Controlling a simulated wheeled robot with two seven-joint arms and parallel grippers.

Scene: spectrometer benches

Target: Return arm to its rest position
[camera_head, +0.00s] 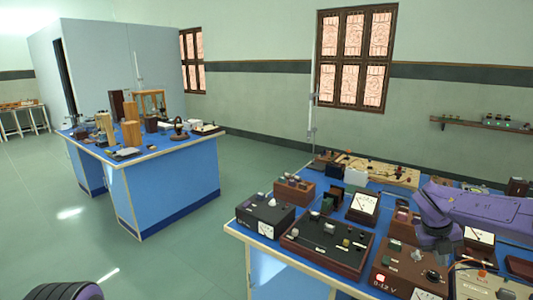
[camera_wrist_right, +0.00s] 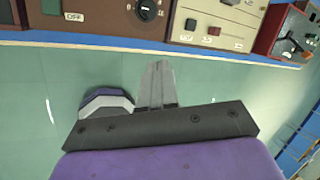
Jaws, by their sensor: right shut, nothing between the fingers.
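My right arm (camera_head: 480,208), purple, reaches in from the right edge in the head view, over the near blue bench. My right gripper (camera_head: 445,247) hangs at its end among the instrument boxes, partly hard to make out. In the right wrist view the grey fingers of my right gripper (camera_wrist_right: 158,72) are together and hold nothing. They show against the green floor, just off the bench edge in that picture. My left gripper does not show in either view.
The near blue bench (camera_head: 236,228) is crowded with meter boxes, including a dark brown one (camera_head: 328,244) and a 0-12 V unit (camera_head: 408,270). A second blue bench (camera_head: 175,180) with wooden apparatus stands at the left. Green floor (camera_head: 50,215) is open between and left.

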